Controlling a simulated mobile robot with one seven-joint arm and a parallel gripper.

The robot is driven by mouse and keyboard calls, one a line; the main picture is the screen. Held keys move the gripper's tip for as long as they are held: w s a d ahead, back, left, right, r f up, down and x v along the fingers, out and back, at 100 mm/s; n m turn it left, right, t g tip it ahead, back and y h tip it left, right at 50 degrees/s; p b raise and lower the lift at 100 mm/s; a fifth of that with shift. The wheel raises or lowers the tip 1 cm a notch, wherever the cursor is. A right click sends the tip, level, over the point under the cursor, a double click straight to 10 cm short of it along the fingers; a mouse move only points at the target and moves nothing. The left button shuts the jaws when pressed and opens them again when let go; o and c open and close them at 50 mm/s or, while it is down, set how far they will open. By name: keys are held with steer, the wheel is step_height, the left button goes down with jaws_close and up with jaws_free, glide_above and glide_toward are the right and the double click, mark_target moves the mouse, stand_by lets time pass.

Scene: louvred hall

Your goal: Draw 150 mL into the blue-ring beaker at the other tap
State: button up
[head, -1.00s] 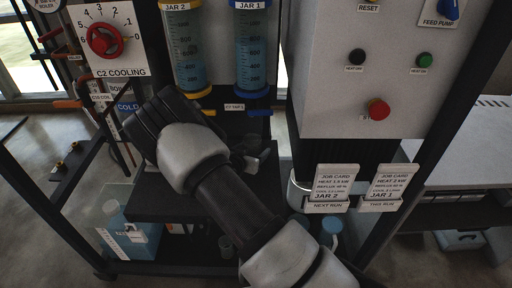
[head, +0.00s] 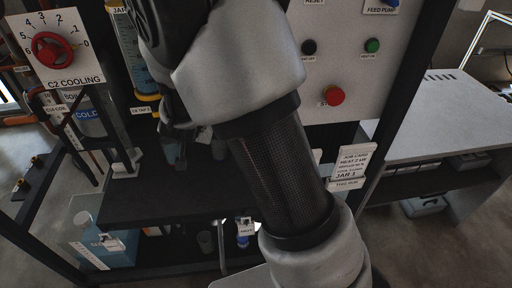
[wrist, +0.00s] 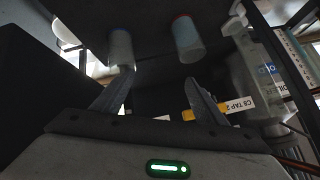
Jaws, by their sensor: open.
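My gripper (wrist: 158,85) is open, its two fingers apart with nothing between them. In the head view my arm hides most of it. In the wrist view a beaker with a red ring (wrist: 188,42) stands beyond the right finger. The yellow tap handle (wrist: 188,115) with a TAP 2 label (wrist: 236,105) is close to the right finger. Jar 2 (head: 141,62) shows partly in the head view, with liquid in it. Jar 1 and its tap are hidden behind my arm.
A black shelf (head: 135,208) runs below the jars. The red C2 cooling dial (head: 53,49) and pipes are at left. A grey control box (head: 350,60) with a red button (head: 334,95) is at right. A blue-liquid container (head: 103,243) sits low left.

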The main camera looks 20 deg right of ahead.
steer(key=s+d+r+n+g+y, duration=0.2)
steer(key=s+r+n+y, duration=0.15)
steer(key=s+r, duration=1.1)
steer(key=s+d+r+n+h, duration=0.1)
steer(key=s+d, duration=0.3)
steer(key=s, duration=0.4)
steer(key=s+d+r+n+g+h, duration=0.1)
steer(key=s+d+r+h, duration=0.1)
steer(key=s+d, duration=0.2)
steer(key=s, duration=0.3)
steer(key=shift+s+d+r, duration=0.2)
steer(key=shift+s+d, duration=0.1)
steer(key=shift+s, duration=0.1)
